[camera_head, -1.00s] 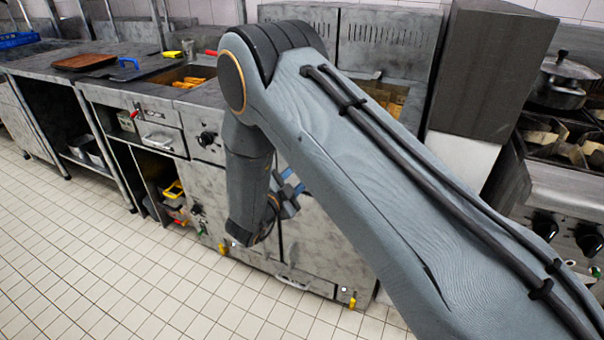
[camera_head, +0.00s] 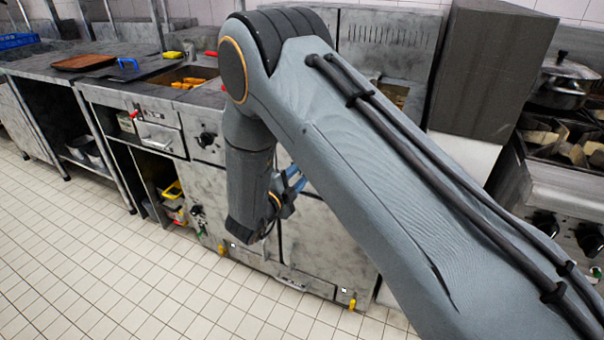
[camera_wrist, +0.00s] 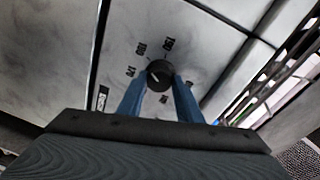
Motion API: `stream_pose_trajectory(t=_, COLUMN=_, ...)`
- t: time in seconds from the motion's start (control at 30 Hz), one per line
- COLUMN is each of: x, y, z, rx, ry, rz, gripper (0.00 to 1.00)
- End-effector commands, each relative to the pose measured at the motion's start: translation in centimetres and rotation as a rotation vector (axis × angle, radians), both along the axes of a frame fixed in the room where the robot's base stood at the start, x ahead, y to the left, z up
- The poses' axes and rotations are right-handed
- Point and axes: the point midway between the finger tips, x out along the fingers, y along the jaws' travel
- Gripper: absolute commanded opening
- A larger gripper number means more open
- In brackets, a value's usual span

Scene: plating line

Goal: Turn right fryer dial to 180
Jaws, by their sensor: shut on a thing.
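The right fryer dial (camera_wrist: 159,73) is a round black knob with a pale pointer line, on the grey metal front in the wrist view. The line slants toward the lower left of the picture. In the head view my gripper (camera_head: 296,181) shows partly behind my arm at the fryer front (camera_head: 312,238), and the dial is hidden there.
Another black dial (camera_head: 206,139) sits on the fryer front to the left. Fry basins with golden food (camera_head: 190,80) are above. A grey block (camera_head: 490,70) and a stove with black knobs (camera_head: 590,240) stand at right. The tiled floor (camera_head: 90,250) in front is clear.

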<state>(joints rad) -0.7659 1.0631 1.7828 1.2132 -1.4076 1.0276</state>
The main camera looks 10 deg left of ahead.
Motion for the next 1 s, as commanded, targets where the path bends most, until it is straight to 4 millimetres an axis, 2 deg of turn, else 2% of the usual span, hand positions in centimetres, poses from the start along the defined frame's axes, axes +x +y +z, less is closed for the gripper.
stream_pose_trajectory(t=0.2, x=0.0, y=0.0, z=-0.1, rx=-0.001, ry=0.003, rz=0.001, gripper=0.1)
stream_pose_trajectory(t=0.23, x=0.0, y=0.0, z=-0.1, rx=-0.001, ry=0.003, rz=0.001, gripper=0.34)
stream_pose_trajectory(t=0.33, x=0.0, y=0.0, z=-0.1, rx=-0.001, ry=0.003, rz=0.001, gripper=0.51)
stream_pose_trajectory(t=0.7, x=-0.4, y=0.2, z=0.0, rx=-0.001, ry=0.001, rz=0.002, gripper=0.51)
stream_pose_trajectory(t=1.0, x=-4.5, y=2.1, z=0.2, rx=-0.001, ry=0.002, rz=0.004, gripper=0.51)
